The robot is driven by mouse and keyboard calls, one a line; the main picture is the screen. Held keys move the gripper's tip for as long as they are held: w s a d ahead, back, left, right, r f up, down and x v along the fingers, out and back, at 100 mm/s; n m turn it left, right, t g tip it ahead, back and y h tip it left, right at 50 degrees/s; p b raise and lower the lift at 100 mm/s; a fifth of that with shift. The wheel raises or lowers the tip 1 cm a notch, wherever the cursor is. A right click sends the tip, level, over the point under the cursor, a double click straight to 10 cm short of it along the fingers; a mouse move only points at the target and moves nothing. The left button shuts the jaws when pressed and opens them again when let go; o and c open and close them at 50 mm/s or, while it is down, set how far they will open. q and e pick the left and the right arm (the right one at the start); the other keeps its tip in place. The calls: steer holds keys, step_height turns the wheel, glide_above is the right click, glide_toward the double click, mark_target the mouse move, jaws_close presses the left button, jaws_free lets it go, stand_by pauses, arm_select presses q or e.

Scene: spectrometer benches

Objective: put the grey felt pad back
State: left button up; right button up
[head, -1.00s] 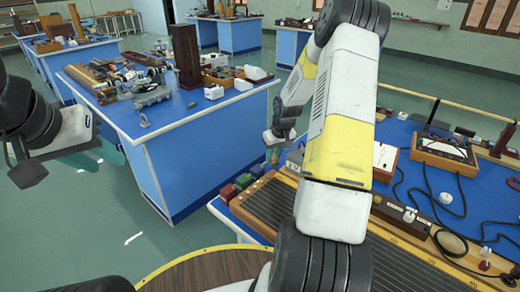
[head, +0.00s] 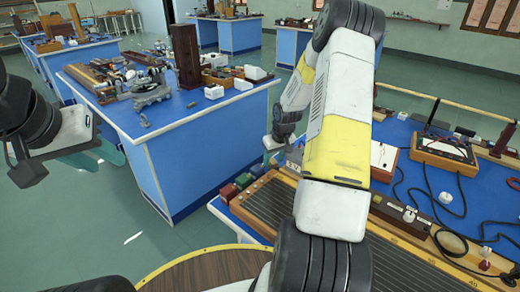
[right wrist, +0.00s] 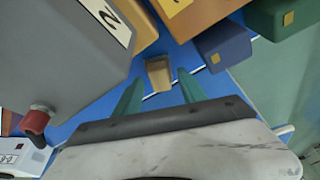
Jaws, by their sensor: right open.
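I cannot make out a grey felt pad for certain in either view. In the right wrist view a small tan-brown block (right wrist: 159,76) lies on the blue bench top, beyond and between my right fingertips. My right gripper (right wrist: 160,88) is open, with its two green fingers apart and nothing clearly held. In the head view the right gripper (head: 270,148) is beyond the near bench's left end, partly hidden by my arm. My left gripper (head: 98,155) hangs over the floor at the left; its finger gap is unclear.
A large grey box (right wrist: 60,60) marked 2 stands close on the left of the right wrist view. A blue block (right wrist: 224,46) and a green block (right wrist: 278,18) stand to the right. The near bench (head: 475,205) carries instruments and cables. Another cluttered blue bench (head: 190,115) stands behind.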

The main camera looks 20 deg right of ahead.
steer(key=s+a+r, duration=0.3)
steer(key=s+r, duration=0.1)
steer(key=r, duration=0.7)
steer(key=s+a+r, duration=0.2)
steer(key=s+r, duration=0.3)
steer(key=r, duration=0.6)
steer(key=s+a+r+t, duration=0.1)
steer(key=s+a+r, duration=0.2)
steer(key=s, duration=0.3)
steer(key=s+a+r+t+y, duration=0.1)
steer(key=s+a+r, duration=0.2)
steer(key=s, duration=0.4)
steer(key=s+a+r+m, duration=0.1)
steer(key=s+a+r, duration=0.3)
steer(key=s, duration=0.3)
steer(key=shift+s+a+t+y, duration=0.2)
steer(key=shift+a+t+y, duration=0.2)
steer(key=shift+a, duration=0.3)
steer(key=shift+c, duration=0.5)
